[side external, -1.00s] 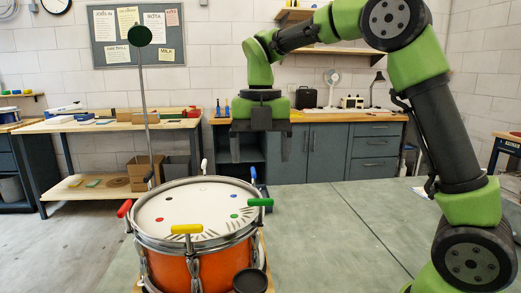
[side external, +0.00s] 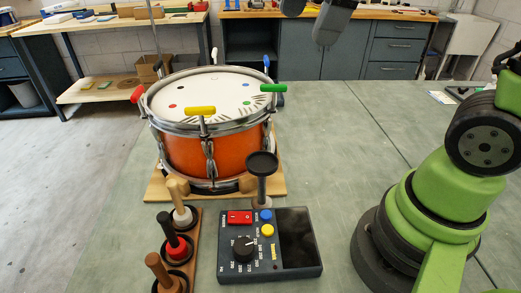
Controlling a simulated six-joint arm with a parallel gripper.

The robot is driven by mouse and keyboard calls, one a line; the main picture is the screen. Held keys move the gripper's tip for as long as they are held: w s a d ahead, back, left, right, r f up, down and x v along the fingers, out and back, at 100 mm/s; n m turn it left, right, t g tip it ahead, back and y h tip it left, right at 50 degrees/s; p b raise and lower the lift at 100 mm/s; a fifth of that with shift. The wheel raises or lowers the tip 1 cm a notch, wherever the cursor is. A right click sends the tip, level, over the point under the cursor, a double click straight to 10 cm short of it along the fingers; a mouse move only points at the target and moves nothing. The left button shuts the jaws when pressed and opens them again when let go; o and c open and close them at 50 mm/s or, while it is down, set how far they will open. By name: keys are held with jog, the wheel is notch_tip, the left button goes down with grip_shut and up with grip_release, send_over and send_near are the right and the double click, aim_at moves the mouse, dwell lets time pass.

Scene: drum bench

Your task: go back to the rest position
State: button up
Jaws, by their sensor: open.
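My gripper is out of view. Only two grey pieces of my arm show at the top edge, and I cannot tell which parts they are. The orange drum (side external: 182,152) stands upright on a wooden board (side external: 158,186). Around its rim are handles in red (side external: 137,94), yellow (side external: 200,110), green (side external: 273,88), blue (side external: 267,62) and white (side external: 213,55). The white drumhead (side external: 215,92) carries several small coloured dots. Nothing of mine is seen touching the drum.
A dark control box (side external: 229,269) with a knob and coloured buttons lies in front of the drum. A black round pad (side external: 262,163) stands behind it. A wooden rack (side external: 190,266) holds handled tools. Benches stand behind. The green table (side external: 345,150) is clear right of the drum.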

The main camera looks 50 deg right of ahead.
jog(key=s+a+f+m+t, duration=0.1)
jog(key=s+m+t, duration=0.1)
jog(key=s+m, duration=0.3)
jog(key=s+a+f+m+t+y, duration=0.1)
jog(key=s+m, duration=0.3)
jog(key=m, duration=0.8)
jog(key=shift+s+a+t, duration=0.15)
jog(key=shift+s+t, duration=0.2)
jog(key=shift+t, duration=0.25)
dwell(1.0)
